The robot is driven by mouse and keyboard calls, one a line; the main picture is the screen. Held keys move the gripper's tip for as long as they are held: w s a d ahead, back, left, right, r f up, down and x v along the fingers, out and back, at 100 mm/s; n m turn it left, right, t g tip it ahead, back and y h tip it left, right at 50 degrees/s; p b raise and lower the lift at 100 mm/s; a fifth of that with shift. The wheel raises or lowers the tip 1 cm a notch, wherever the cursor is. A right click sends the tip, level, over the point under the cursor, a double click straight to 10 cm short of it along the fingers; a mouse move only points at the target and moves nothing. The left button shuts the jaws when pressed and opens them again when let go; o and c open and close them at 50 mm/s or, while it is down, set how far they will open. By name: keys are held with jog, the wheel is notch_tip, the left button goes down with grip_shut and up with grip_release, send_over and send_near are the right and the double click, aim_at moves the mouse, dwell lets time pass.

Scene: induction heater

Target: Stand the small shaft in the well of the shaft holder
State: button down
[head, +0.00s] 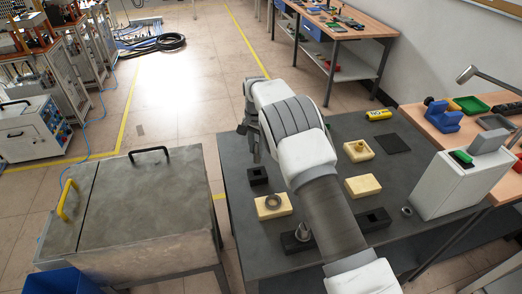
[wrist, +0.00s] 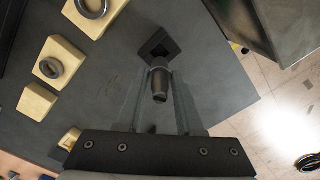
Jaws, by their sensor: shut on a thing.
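The small shaft (wrist: 160,86) is a short grey metal cylinder between the two fingers of my gripper (wrist: 163,80) in the wrist view. My gripper is shut on it. A black block with a dark square well, the shaft holder (wrist: 157,46), lies just beyond the shaft's end in that view. The shaft's far end overlaps the block's near corner, and I cannot tell the gap in height. In the head view, my gripper (head: 254,146) hangs above the shaft holder (head: 258,176) at the table's left edge. The shaft is hard to make out there.
A yellow block (head: 271,213) with a ring stands near the holder. A black block (head: 297,245) with an upright metal pin is closer to me. More yellow blocks and a white machine (head: 460,185) stand to the right. A grey cabinet (head: 130,215) stands left across a gap.

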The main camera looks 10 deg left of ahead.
jog(key=shift+f+b, duration=1)
jog(key=shift+f, duration=1.55)
jog(key=shift+b, duration=0.65)
jog(key=shift+f+b, duration=1.3)
jog(key=shift+f, duration=0.4)
jog(key=shift+c, duration=2.3)
grip_release()
notch_tip(320, 180, up, 18)
jog(key=shift+f, duration=0.25)
